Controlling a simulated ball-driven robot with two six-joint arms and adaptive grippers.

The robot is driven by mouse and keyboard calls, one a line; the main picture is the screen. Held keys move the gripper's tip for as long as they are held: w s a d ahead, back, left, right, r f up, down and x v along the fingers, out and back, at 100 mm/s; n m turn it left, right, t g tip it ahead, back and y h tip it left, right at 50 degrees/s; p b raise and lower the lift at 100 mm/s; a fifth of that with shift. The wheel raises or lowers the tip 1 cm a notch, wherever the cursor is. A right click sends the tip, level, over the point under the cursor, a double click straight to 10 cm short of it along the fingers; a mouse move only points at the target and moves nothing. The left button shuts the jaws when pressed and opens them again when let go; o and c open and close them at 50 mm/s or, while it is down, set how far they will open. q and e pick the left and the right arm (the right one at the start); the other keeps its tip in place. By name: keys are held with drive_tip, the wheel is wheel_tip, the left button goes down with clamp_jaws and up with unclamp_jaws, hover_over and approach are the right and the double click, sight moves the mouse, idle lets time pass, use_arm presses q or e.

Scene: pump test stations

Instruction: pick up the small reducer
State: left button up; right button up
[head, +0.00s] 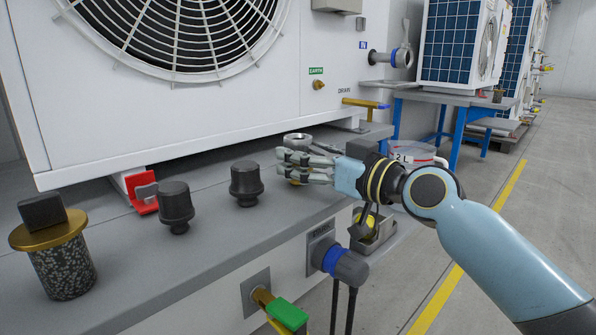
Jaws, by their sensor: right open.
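My right gripper (290,165) reaches in from the right over the grey bench top, with its fingers pointing left. It is open. A small grey metal ring-shaped part (298,137) shows just behind its fingers; it may be the small reducer, but I cannot be sure. A small brass-coloured bit (295,182) shows just below the fingers, mostly hidden. Two dark stepped, cap-like parts stand upright on the bench to the left of the gripper, a nearer one (175,207) and a farther one (246,184). My left gripper is out of view.
A white fan unit (200,110) stands along the back of the bench (225,222). A brass-topped speckled cylinder (62,262) stands front left, and a red bracket (142,192) sits under the unit. A green-handled valve (287,313) and blue-collared connector (338,262) stick out in front.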

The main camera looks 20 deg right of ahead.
drive_tip(key=shift+c, duration=0.4)
drive_tip(key=c, duration=0.9)
drive_tip(key=shift+w+r, duration=0.1)
drive_tip(key=shift+c, duration=0.3)
drive_tip(key=shift+r, duration=0.1)
